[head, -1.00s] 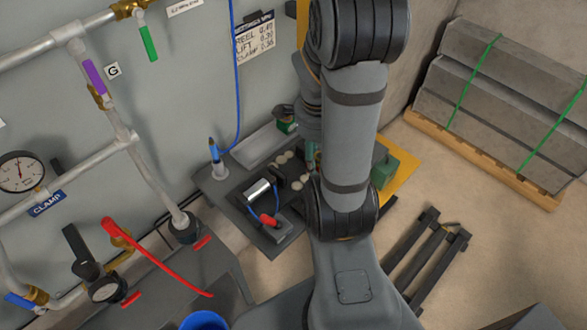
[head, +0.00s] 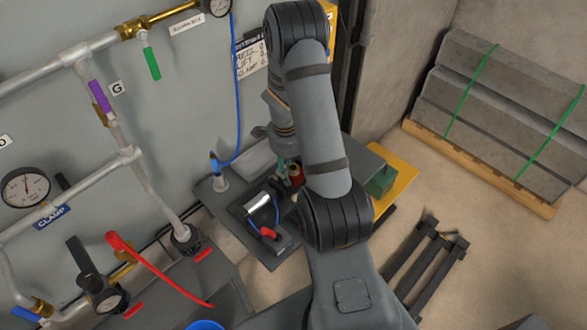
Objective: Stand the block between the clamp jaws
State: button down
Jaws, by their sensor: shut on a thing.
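The clamp, with a silver cylinder (head: 257,203), blue hose and red-ended part (head: 268,233), sits on a dark plate on the bench in the head view. My gripper (head: 288,178) has teal fingers and is just right of and behind the silver cylinder, low over the bench. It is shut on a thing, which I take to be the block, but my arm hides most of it. A red and brass-coloured piece (head: 296,173) shows right beside the fingers; I cannot tell whether it is held. The clamp jaws are not clearly visible behind my arm.
A green box (head: 380,182) stands by a yellow plate (head: 400,165) at the right. A blue-topped fitting (head: 217,172) with a blue hose stands left of the clamp. Pipes and a red lever (head: 150,262) are at the left. Concrete beams (head: 495,100) lie on a pallet.

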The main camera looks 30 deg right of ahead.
aim_at(290, 170)
jog(key=shift+f, duration=0.15)
jog(key=shift+f+b, duration=0.15)
jog(key=shift+b, duration=0.15)
jog(key=c, duration=1.2)
grip_release()
jog(key=shift+r+p, duration=0.3)
jog(key=shift+r, duration=0.35)
jog(key=r, duration=0.3)
jog(key=a+r, duration=0.1)
jog(key=r, duration=0.7)
jog(key=shift+s+a+b, duration=0.1)
jog(key=shift+a+b, duration=0.1)
jog(key=shift+b, duration=0.1)
